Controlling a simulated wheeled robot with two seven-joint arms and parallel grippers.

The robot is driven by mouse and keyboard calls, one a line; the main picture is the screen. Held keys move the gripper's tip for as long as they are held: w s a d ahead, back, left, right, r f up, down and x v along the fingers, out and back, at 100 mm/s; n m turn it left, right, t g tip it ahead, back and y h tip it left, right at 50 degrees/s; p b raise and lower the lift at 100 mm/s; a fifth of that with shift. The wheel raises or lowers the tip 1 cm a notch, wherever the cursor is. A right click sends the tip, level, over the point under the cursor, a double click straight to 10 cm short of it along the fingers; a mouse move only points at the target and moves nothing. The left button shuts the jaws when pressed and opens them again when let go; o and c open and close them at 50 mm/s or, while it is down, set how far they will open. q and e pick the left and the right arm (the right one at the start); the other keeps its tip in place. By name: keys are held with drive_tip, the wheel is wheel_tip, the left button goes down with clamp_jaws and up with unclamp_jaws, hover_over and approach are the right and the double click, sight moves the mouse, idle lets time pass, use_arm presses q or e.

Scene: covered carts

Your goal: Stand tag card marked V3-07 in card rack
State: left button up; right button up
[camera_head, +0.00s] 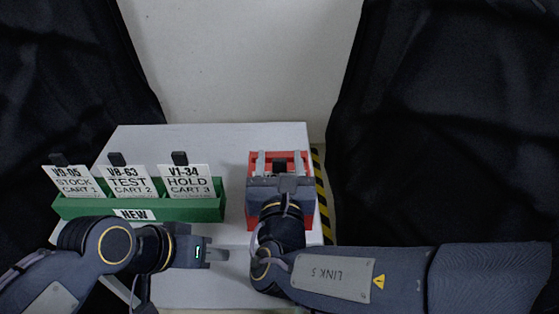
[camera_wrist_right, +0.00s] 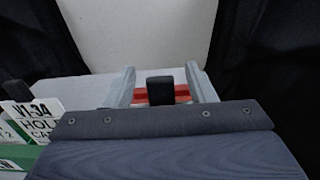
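A green card rack (camera_head: 205,210) labelled NEW holds three white cards with black tabs: STOCK CART 1 (camera_head: 75,184), TEST CART 2 marked V8-63 (camera_head: 127,182) and HOLD CART 3 marked V1-34 (camera_head: 184,181). No card reading V3-07 can be made out. My right gripper (camera_head: 279,160) is over a red tray (camera_head: 251,208), its open fingers on either side of a black tab (camera_wrist_right: 160,91), with gaps on both sides. Whatever is below the tab is hidden by the gripper. My left gripper (camera_head: 216,254) is in front of the green rack, seen edge-on.
The grey-white cart top (camera_head: 215,145) carries both rack and tray and is clear behind the rack. Black covers (camera_head: 430,120) hang at both sides. A yellow-black striped edge (camera_head: 322,190) runs beside the red tray.

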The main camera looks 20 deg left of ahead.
drive_tip(key=v, duration=0.7)
drive_tip(key=shift+s, duration=0.4)
drive_tip(key=shift+w+d, duration=0.1)
drive_tip(key=shift+d, duration=0.1)
drive_tip(key=w+d+f+m+g+h+p, duration=0.1)
drive_tip(key=w+d+m+g+h+p, duration=0.15)
drive_tip(key=d+m+h, duration=0.6)
drive_tip(key=w+d+f+m+g+h+p, duration=0.15)
drive_tip(key=d+m+g, duration=0.35)
drive_tip(key=d, duration=0.9)
drive_tip(key=s+d+f+m+g+y+p, duration=0.1)
drive_tip(key=s+d+f+m+g+y, duration=0.15)
drive_tip(key=s+d+m+g, duration=0.5)
drive_tip(key=s+r+m+t+y+p, duration=0.3)
drive_tip(key=s+m+y, duration=0.2)
drive_tip(key=m, duration=1.5)
drive_tip(key=shift+s+a+r+y, duration=0.15)
drive_tip(key=shift+s+r+y, duration=0.1)
drive_tip(key=shift+y, duration=0.4)
